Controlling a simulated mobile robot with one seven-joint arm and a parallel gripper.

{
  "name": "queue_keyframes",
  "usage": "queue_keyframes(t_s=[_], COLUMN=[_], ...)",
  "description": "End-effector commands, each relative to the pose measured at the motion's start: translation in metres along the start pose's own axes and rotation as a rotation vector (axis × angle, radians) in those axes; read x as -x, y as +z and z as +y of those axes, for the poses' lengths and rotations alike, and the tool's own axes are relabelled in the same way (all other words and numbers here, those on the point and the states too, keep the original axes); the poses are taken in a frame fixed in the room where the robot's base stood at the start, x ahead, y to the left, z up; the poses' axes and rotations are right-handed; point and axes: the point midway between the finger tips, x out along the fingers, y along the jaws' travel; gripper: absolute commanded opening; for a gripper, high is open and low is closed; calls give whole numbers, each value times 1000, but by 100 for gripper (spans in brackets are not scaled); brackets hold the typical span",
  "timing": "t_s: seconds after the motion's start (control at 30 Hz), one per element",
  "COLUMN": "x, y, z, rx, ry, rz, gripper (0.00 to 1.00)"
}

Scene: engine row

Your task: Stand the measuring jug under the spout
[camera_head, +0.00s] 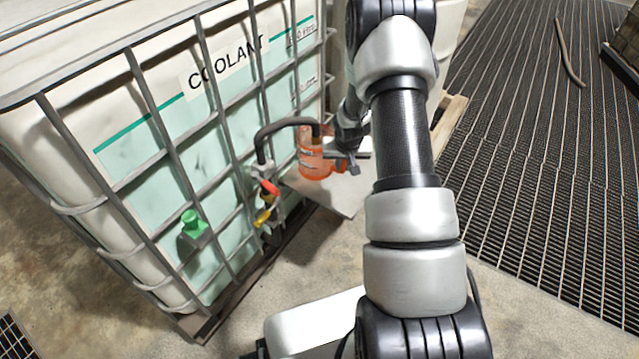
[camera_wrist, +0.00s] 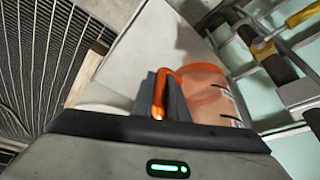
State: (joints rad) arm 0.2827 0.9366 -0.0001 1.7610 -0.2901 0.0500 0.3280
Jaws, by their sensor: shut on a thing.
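The measuring jug (camera_head: 314,162) is orange and see-through. In the head view it is beside the coolant tank, with the black hose spout (camera_head: 293,122) curving over to its top. The hose end overlaps the jug's rim. My gripper (camera_head: 346,165) is at the jug's right side. In the wrist view my gripper (camera_wrist: 160,90) is shut on the jug's orange handle, and the jug body (camera_wrist: 208,82) lies just beyond the fingers. The jug appears upright over a pale grey plate (camera_head: 338,199); I cannot tell whether its base touches the plate.
The caged white coolant tank (camera_head: 140,150) fills the left. A red-handled valve (camera_head: 269,187), a yellow part (camera_head: 263,216) and a green fitting (camera_head: 194,224) are on its front. Dark floor grating (camera_head: 540,170) lies at right, with open concrete in front.

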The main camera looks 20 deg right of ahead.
Motion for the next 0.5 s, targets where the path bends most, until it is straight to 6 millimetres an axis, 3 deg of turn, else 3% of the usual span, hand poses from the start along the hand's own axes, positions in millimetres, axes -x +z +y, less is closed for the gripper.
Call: queue_keyframes(t_s=[0.2,0.5], x=[-40,-66], y=[18,29], z=[0,0], rx=[2,2], ry=[0,0], rz=[-5,-4], gripper=[0,0])
